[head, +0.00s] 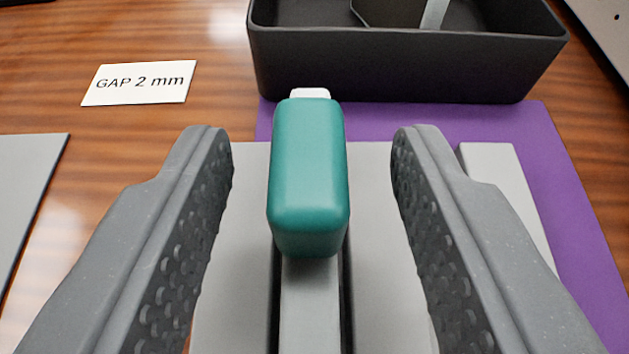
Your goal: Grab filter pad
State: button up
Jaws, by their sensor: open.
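A teal rounded block (309,180) stands in the middle of the head view, over the grey rail of a light grey plate. It looks like a knob or pad; nothing marks it as the filter pad. A small white piece (310,93) shows just behind its far end. My gripper (312,142) is open, with one textured finger left of the block and one right. There is clear space between the block and each finger, and neither touches it. The block hides part of the rail and plate.
A dark grey open tray (405,62) with a divider stands behind the block. The grey plate (385,300) lies on a purple mat (575,235). A "GAP 2 mm" card (139,82) lies on the wooden table at left, near a grey panel (25,195).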

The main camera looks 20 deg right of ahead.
aim_at(307, 121)
jog(key=shift+b+x, duration=0.4)
jog(key=shift+x, duration=1.3)
grip_shut()
jog(key=shift+s+a+r+p, duration=0.1)
jog(key=shift+r+p, duration=0.8)
jog(key=shift+r, duration=1.05)
jog(key=shift+s+a+f, duration=0.1)
jog(key=shift+s, duration=0.25)
jog(key=s+a+p, duration=0.1)
jog(key=s+a, duration=0.1)
jog(key=s, duration=0.5)
jog(key=s+a+r+p, duration=0.1)
jog(key=s+a, duration=0.1)
jog(key=s, duration=0.5)
jog(key=shift+s+a+r, duration=0.15)
jog(key=shift+s+a, duration=0.1)
jog(key=shift+a, duration=0.05)
